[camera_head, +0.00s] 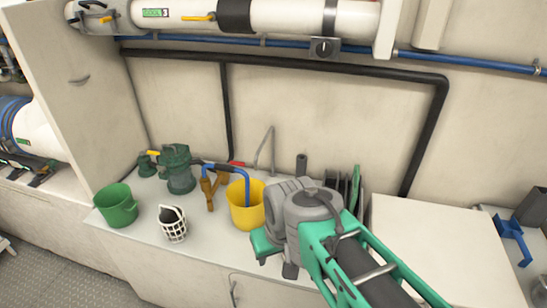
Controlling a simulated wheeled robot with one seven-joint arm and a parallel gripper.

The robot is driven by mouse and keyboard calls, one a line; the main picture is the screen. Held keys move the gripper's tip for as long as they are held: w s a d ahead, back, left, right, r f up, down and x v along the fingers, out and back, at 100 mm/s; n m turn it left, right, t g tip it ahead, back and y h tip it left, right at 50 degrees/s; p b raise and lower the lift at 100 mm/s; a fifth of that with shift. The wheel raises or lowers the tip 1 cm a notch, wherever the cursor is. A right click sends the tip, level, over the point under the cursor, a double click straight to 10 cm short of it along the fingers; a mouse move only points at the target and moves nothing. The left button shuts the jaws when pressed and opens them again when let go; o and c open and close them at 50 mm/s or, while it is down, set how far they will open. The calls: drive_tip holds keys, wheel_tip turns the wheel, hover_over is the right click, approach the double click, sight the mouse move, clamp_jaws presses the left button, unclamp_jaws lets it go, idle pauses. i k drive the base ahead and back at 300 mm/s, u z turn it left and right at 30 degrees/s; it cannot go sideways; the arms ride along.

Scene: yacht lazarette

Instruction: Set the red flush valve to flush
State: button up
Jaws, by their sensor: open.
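The red flush valve shows as a small red lever (236,164) on the pipework at the back of the white counter, behind the yellow bucket. It lies roughly level, next to a thin grey bent tube. Its body and any position marks are too small to read. My gripper (276,257) is in front and to the right of the valve, over the counter's front part. It is open, apart from the valve, and I see nothing between its fingers. My wrist hides part of the counter behind it.
A green pump housing (178,172), a green bucket (117,207) and a white basket (172,227) stand left. A black pipe (226,110) runs down the back wall.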

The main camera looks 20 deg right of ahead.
sight(231, 162)
drive_tip(key=z, duration=0.05)
drive_tip(key=k, duration=1.25)
drive_tip(key=u, duration=0.75)
drive_tip(key=i, duration=1.6)
drive_tip(key=z, duration=0.9)
drive_tip(key=i, duration=0.3)
drive_tip(key=z, duration=0.35)
